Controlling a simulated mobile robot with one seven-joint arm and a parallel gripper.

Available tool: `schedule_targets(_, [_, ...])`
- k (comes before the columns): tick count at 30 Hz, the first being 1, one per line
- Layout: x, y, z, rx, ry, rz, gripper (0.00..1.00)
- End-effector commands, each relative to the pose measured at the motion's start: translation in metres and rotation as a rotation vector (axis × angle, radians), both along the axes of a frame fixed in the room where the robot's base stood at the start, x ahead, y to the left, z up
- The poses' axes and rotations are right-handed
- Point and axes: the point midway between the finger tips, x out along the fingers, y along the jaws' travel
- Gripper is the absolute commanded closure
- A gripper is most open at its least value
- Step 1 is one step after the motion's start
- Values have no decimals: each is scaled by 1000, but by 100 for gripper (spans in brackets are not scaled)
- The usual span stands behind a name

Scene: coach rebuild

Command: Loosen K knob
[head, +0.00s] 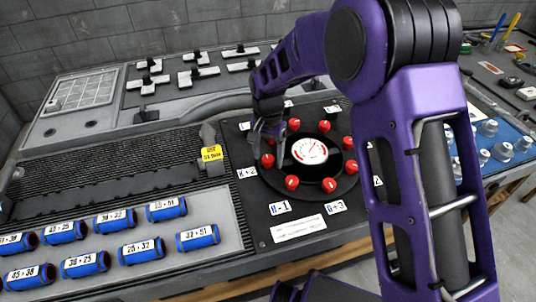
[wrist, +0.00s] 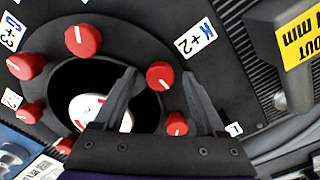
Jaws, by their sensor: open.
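The K knob is a red knob (wrist: 160,75) with a white mark, beside the label K +2 (wrist: 196,38) in the wrist view. In the head view the same knob (head: 268,161) is at the left of the round black plate, near its label (head: 247,173). My gripper (wrist: 158,76) is open, with one finger on each side of the knob in the wrist view. A gap shows on both sides. Whether the fingertips are level with the knob I cannot tell. In the head view my gripper (head: 267,145) is just above the knob.
Other red knobs, such as the H one (head: 292,183), ring a white dial (head: 310,150). Another red knob (wrist: 175,125) is close to the right finger. A yellow-tagged block (head: 212,153) stands to the left. Several blue labelled cylinders (head: 198,237) lie on a grey tray.

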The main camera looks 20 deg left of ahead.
Motion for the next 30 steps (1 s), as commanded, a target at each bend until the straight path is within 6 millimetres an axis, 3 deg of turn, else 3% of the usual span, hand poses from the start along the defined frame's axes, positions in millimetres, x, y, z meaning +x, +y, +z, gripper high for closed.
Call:
schedule_targets(2, [0,0,0,0,0,0,32])
schedule_targets(13, [0,0,1,0,0,0,99])
schedule_targets(23, [0,0,1,0,0,23,100])
schedule_targets(30, [0,0,1,0,0,139,100])
